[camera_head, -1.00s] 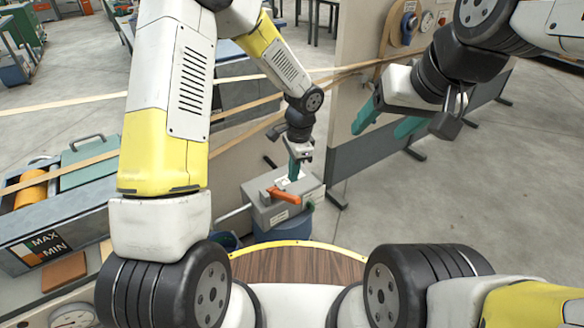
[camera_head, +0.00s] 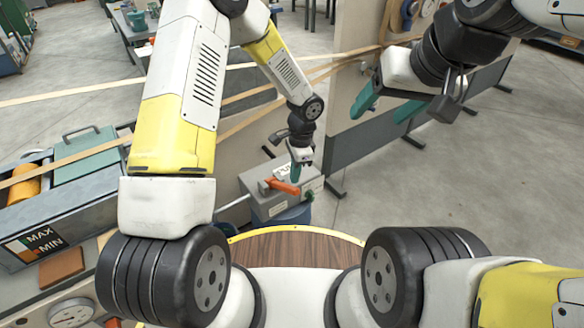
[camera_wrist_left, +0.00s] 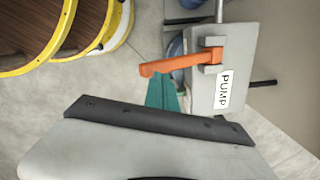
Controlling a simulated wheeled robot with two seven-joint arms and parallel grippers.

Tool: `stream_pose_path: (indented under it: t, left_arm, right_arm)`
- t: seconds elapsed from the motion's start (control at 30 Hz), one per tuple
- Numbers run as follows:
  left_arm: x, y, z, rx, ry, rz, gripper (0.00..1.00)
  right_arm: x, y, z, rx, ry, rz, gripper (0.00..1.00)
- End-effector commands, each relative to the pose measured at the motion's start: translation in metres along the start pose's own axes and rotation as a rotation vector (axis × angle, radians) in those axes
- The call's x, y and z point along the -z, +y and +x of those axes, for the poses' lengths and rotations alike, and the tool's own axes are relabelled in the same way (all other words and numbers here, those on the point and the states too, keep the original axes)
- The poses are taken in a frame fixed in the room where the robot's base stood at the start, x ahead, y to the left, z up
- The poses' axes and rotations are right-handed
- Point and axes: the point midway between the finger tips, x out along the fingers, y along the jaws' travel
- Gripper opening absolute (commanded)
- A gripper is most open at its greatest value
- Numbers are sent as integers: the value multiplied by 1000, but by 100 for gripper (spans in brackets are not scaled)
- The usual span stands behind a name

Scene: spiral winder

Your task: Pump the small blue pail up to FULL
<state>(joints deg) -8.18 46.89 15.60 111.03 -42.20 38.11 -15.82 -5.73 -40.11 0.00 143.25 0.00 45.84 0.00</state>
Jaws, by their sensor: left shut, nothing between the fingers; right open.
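The grey pump box (camera_head: 265,206) has an orange lever (camera_head: 285,187) on top. In the left wrist view the pump box (camera_wrist_left: 235,55) carries a PUMP label, and its orange lever (camera_wrist_left: 180,63) points left. My left gripper (camera_head: 297,176) is shut and empty, with teal fingers pointing down close beside the lever. In the wrist view its fingers (camera_wrist_left: 163,95) are just below the lever; I cannot tell if they touch. A blue rounded container (camera_head: 292,216) shows partly below the box; I cannot tell if it is the small pail. My right gripper (camera_head: 388,108) is open and empty, raised at the right.
A grey tank (camera_head: 75,205) with a MAX/MIN plate and a dial gauge (camera_head: 72,313) are at the left. Tan bands (camera_head: 90,96) cross the scene. A panel (camera_head: 350,85) stands behind the pump. The floor (camera_head: 470,190) at right is open.

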Motion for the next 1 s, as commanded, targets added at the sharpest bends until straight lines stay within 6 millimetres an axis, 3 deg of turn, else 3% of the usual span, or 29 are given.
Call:
stream_pose_path:
  t: [0.3,0.77,1.0]
  left_arm:
    - [0,0,30,0,-1,1,0]
    - [0,0,34,0,-1,0,0]
    - [2,1,52,-1,-2,2,0]
  right_arm:
    - [0,0,0,0,0,0,65]
    - [0,0,0,0,0,0,65]
    - [0,0,0,0,0,0,65]
